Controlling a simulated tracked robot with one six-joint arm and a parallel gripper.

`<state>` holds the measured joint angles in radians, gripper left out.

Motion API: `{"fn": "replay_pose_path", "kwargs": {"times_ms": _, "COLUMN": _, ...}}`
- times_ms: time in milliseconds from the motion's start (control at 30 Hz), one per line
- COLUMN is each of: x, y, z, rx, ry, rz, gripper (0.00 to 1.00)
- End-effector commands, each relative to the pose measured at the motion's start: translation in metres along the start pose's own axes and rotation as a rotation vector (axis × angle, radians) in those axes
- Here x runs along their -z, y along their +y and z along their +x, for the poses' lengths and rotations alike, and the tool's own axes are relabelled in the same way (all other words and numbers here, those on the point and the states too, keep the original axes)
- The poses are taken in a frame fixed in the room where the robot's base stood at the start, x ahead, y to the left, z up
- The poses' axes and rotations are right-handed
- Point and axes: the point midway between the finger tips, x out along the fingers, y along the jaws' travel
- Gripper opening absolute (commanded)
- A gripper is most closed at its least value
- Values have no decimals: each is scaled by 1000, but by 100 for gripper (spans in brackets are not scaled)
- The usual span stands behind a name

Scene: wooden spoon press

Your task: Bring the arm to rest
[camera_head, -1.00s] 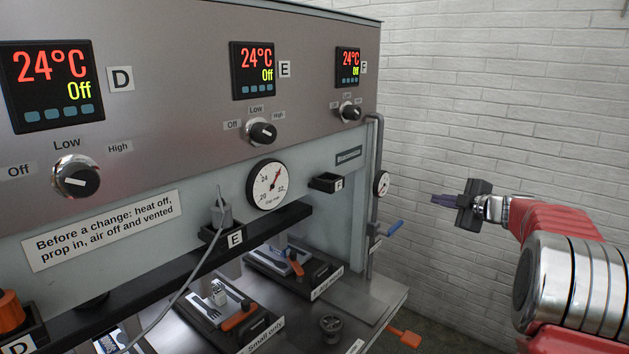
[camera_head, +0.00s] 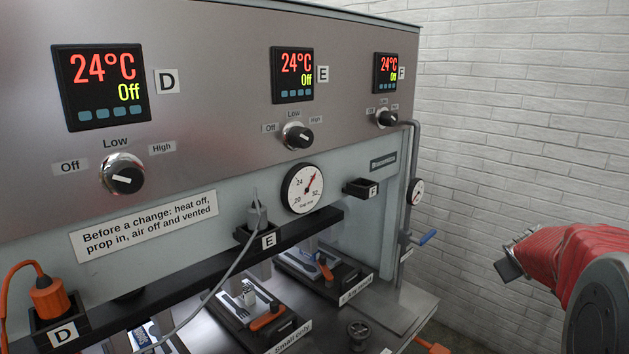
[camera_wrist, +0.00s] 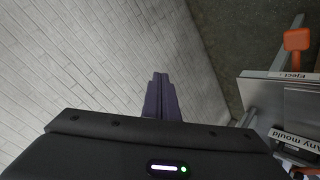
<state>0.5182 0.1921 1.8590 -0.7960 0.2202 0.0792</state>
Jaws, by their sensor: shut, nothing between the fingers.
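My gripper (camera_wrist: 160,80) is shut and empty in the wrist view, its two dark purple fingers side by side. They point past the white brick wall and the grey floor. In the head view my red-sleeved arm is at the right edge, in front of the wall and clear of the press.
The press (camera_head: 235,75) fills the left and middle of the head view, with its displays reading 24°C and Off. A blue-handled valve (camera_head: 427,237) sticks out at its right side. In the wrist view an orange handle (camera_wrist: 297,40) is at the upper right.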

Motion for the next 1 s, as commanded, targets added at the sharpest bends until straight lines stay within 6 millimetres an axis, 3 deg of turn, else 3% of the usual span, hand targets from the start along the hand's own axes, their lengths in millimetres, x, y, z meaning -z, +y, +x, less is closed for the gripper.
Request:
{"fn": "replay_pose_path", "kwargs": {"times_ms": 500, "x": -83, "y": -121, "z": -147, "rx": 211, "ry": -299, "rz": 219, "gripper": 0}}
{"fn": "replay_pose_path", "kwargs": {"times_ms": 1000, "x": -141, "y": -232, "z": -280, "rx": 463, "ry": -412, "rz": 300, "gripper": 0}}
